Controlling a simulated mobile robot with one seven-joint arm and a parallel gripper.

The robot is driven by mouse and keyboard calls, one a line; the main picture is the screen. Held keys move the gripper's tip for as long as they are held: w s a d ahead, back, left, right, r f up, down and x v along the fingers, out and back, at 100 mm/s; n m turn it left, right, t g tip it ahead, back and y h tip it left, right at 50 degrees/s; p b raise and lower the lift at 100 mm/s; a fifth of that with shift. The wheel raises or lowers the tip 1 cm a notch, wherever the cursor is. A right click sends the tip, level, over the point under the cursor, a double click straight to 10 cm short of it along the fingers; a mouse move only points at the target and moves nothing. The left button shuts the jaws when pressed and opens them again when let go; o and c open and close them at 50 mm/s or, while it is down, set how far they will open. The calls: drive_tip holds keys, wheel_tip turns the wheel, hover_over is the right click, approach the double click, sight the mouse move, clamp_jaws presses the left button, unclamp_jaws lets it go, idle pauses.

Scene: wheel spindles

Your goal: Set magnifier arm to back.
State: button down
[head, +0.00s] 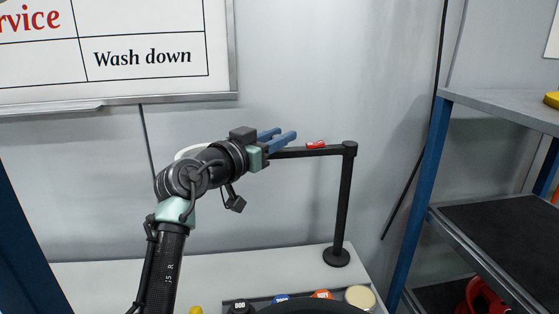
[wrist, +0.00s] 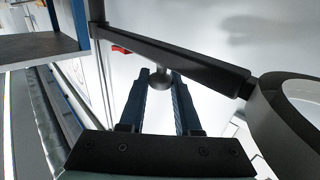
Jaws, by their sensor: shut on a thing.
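The magnifier arm (head: 300,152) is a black horizontal bar on an upright black post (head: 344,205) with a round base, on the white bench. In the wrist view the bar (wrist: 190,62) crosses the top and ends at a dark lens ring (wrist: 262,115) on the right. The ring is mostly hidden behind my arm in the head view. A grey knob (wrist: 160,82) hangs under the bar, between my fingers. My gripper (head: 286,134) is shut on this knob, also in the wrist view (wrist: 160,77). A red marker (head: 316,144) sits at the bar near the post.
Several round-topped containers, including a cream one (head: 360,297), stand at the bench front. A grey shelf with a blue upright (head: 426,165) stands right of the post. A whiteboard (head: 150,80) hangs on the wall behind. The bench left of the post base looks clear.

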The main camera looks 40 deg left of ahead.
drive_tip(key=shift+w+a+f+b, duration=0.15)
drive_tip(key=shift+a+b, duration=0.05)
drive_tip(key=shift+b, duration=0.4)
drive_tip(key=shift+r+h, duration=0.2)
drive_tip(key=shift+h, duration=0.1)
drive_tip(key=c, duration=0.6)
unclamp_jaws()
drive_tip(key=shift+w+a+f, duration=0.1)
drive_tip(key=shift+w+f, duration=0.05)
drive_tip(key=s+d+b, duration=0.1)
drive_tip(key=s+b, duration=0.1)
drive_tip(key=s, duration=1)
drive_tip(key=shift+d, duration=0.3)
drive_tip(key=shift+d, duration=0.1)
